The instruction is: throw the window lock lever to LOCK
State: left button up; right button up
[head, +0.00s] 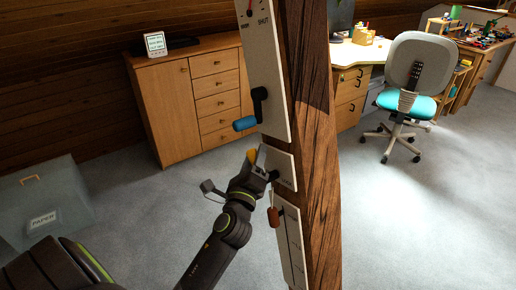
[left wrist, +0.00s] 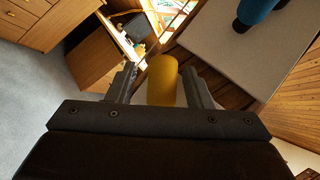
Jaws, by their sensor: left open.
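A yellow lever handle (head: 251,156) sticks out from the small middle panel (head: 279,164) on the timber post. In the left wrist view the yellow handle (left wrist: 162,80) stands between the two fingers, with a visible gap on each side. My left gripper (head: 254,163) is open at this handle and hides part of it and of the panel in the head view. The panel's small lettering is too small to read, so I cannot tell which mark the lever points to. My right gripper is not in view.
A blue-handled crank (head: 245,123) on the upper panel (head: 264,60) sits just above my left gripper. A red-brown handle (head: 273,216) hangs on the lower panel (head: 291,240). The timber post (head: 318,150) stands right behind. A grey box (head: 42,205) lies on the floor at left.

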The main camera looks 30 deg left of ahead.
pick_arm(q)
jog(key=shift+r, duration=0.1)
jog(key=shift+s, duration=0.1)
jog(key=shift+c, duration=0.7)
grip_shut()
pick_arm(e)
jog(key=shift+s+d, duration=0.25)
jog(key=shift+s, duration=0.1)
